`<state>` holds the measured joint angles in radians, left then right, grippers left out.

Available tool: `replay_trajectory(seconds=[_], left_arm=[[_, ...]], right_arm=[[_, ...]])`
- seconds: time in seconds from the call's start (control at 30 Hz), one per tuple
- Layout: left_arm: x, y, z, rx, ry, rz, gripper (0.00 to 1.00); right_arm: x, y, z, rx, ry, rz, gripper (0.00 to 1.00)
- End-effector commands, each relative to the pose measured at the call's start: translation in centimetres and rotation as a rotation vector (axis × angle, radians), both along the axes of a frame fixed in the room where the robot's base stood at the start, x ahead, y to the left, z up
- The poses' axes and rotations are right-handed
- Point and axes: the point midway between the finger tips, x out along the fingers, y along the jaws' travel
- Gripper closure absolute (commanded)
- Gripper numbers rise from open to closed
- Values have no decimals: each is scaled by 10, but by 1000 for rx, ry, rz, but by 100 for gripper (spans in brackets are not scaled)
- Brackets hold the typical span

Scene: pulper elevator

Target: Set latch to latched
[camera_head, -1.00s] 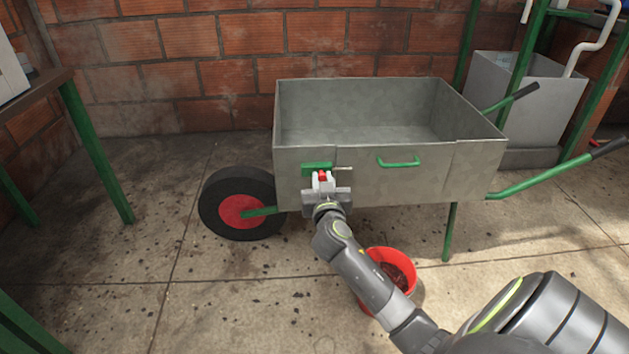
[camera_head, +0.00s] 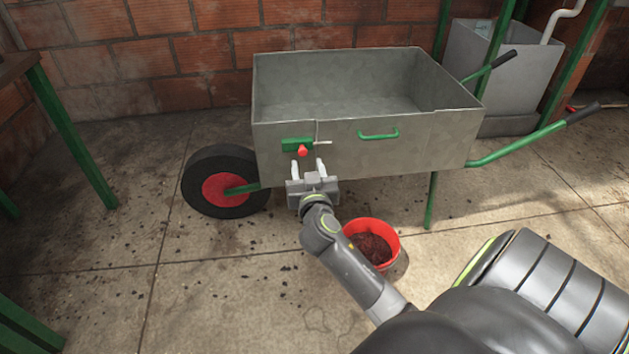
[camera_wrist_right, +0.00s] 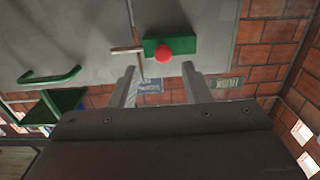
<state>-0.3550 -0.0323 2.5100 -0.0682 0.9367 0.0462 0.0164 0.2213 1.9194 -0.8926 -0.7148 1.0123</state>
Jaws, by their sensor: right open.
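The latch is a green block (camera_head: 296,144) with a red knob (camera_head: 302,151) and a thin metal bolt (camera_head: 321,142), on the side wall of the grey wheelbarrow (camera_head: 400,150). The bolt points right in the head view. My right gripper (camera_head: 309,168) is open and empty, just below the knob and apart from it. In the right wrist view, the green block (camera_wrist_right: 180,46), the knob (camera_wrist_right: 163,54) and the bolt (camera_wrist_right: 127,50) show beyond the parted fingers (camera_wrist_right: 158,86). My left gripper is not in view.
A green handle (camera_head: 378,135) is on the same wall, right of the latch. A red bucket (camera_head: 394,240) with dark contents stands on the floor beside my right arm. The wheel (camera_head: 225,182) is at the left. The floor at the left is mostly clear.

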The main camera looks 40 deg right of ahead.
Motion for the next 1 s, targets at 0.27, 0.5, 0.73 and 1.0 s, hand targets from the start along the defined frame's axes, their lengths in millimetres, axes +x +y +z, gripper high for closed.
replay_trajectory(seconds=[0.27, 0.5, 0.73, 1.0], left_arm=[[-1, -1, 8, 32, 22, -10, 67], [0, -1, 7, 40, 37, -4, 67], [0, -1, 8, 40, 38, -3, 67], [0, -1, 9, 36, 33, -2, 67]], right_arm=[[-59, 34, 1, 5, 3, -4, 57], [-91, 54, 0, 3, 2, -4, 57], [-103, 62, 1, 0, 0, -3, 57], [-104, 63, 1, -1, 0, -3, 57]])
